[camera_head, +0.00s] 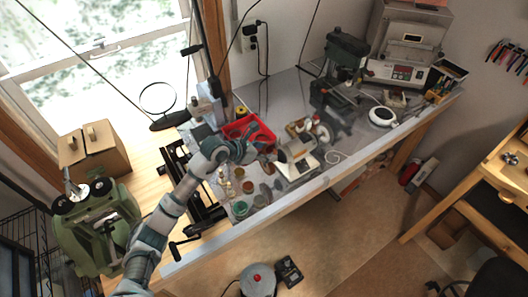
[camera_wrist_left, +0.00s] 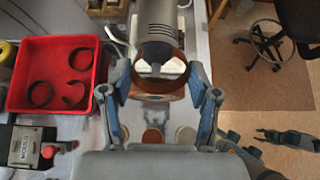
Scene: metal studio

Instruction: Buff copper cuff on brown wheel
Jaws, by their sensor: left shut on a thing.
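My left gripper (camera_head: 258,142) reaches over the bench beside the red tray, close to the left end of the buffing machine (camera_head: 298,160). In the left wrist view its two blue-grey fingers (camera_wrist_left: 160,82) are closed around a copper-brown curved piece, which looks like the copper cuff (camera_wrist_left: 160,99). The machine's grey motor body (camera_wrist_left: 158,18) is straight beyond it. A pale wheel (camera_head: 323,136) shows on the machine's right end.
The red tray (camera_wrist_left: 88,48) holds several dark open rings. Small jars and discs (camera_head: 246,187) stand in front of my gripper. A round magnifier (camera_head: 158,98) is at left. The bench's front edge runs close by.

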